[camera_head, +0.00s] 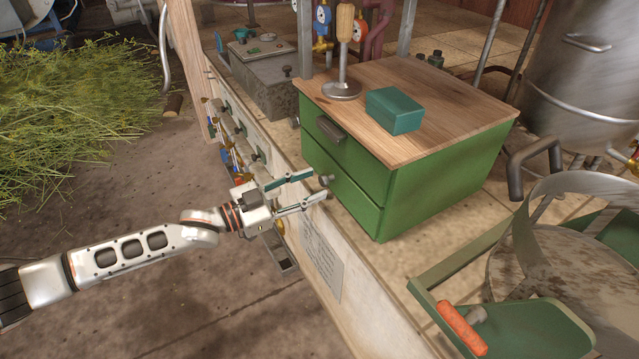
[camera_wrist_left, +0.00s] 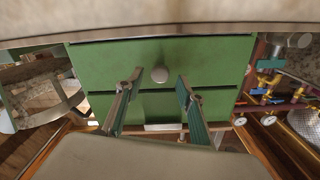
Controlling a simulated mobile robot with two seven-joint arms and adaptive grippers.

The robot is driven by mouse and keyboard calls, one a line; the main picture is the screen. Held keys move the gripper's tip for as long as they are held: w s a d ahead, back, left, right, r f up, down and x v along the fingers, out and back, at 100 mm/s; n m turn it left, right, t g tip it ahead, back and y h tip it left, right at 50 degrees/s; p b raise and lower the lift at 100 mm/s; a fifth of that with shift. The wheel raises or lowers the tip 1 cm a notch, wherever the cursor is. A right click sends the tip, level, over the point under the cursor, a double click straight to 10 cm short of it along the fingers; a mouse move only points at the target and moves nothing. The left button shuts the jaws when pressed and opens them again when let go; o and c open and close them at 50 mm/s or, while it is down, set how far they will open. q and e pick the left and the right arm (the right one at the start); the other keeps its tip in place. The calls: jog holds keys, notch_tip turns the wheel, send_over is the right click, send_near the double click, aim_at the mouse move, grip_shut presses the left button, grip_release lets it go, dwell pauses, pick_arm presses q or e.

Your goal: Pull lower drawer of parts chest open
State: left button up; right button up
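The green parts chest (camera_head: 440,180) with a wooden top stands on the bench. Its upper drawer has a dark cup handle (camera_head: 331,128). The lower drawer (camera_head: 350,198) has a round grey knob (camera_head: 327,180) and looks flush with the chest. My left gripper (camera_head: 318,184) is open in front of the lower drawer, fingertips close to the knob. In the left wrist view, which looks upside down, the knob (camera_wrist_left: 160,74) shows between and just beyond the open fingertips (camera_wrist_left: 158,82); no contact is visible. My right gripper is not in view.
A teal box (camera_head: 394,110) and a wooden-handled tool (camera_head: 343,60) stand on the chest top. A grey stone-like box (camera_head: 270,85) sits behind. A green tray with an orange handle (camera_head: 462,328) lies at front right. Open floor (camera_head: 150,230) lies left of the bench.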

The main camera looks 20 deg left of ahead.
pick_arm(q)
jog(key=shift+x, duration=0.9)
jog(key=shift+w+d, duration=0.2)
jog(key=shift+w, duration=0.1)
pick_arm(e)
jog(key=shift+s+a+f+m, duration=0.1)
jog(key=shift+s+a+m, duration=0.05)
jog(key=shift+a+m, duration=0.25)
pick_arm(q)
jog(key=shift+c, duration=0.3)
grip_shut()
jog(key=shift+s+a+r, duration=0.1)
jog(key=shift+s+a, duration=0.25)
jog(key=shift+s, duration=0.1)
jog(key=p+v, duration=0.6)
jog(key=v, duration=1.4)
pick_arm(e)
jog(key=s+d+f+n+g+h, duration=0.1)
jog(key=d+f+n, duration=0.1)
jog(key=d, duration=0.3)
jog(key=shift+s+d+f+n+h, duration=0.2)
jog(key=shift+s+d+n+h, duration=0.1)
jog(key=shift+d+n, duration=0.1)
